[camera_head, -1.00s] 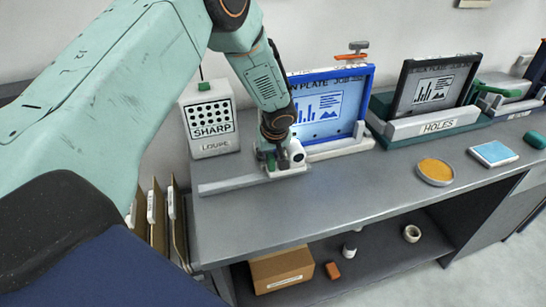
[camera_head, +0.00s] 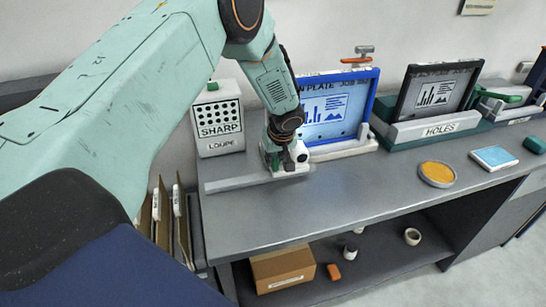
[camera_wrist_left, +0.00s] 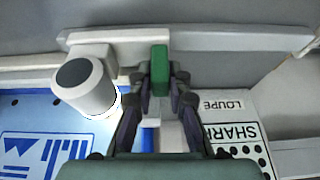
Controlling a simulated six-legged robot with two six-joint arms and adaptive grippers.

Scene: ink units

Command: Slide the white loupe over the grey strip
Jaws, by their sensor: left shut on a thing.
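The white loupe (camera_head: 301,153), a short cylinder with a dark lens, stands at the right end of the grey strip (camera_head: 235,183) in the head view. In the left wrist view the loupe (camera_wrist_left: 92,88) is at the left, and the strip (camera_wrist_left: 240,41) runs across the top. A green grip (camera_wrist_left: 159,72) stands beside the loupe's cylinder. My left gripper (camera_head: 282,160) is shut on this green grip; its fingers (camera_wrist_left: 160,92) close on both sides. The gripper partly hides the loupe's base in the head view. My right gripper is out of view.
A "SHARP LOUPE" sign box (camera_head: 218,125) stands behind the strip. A blue-framed plate (camera_head: 338,105) stands just behind and right of the loupe. The bench front (camera_head: 290,215) is clear.

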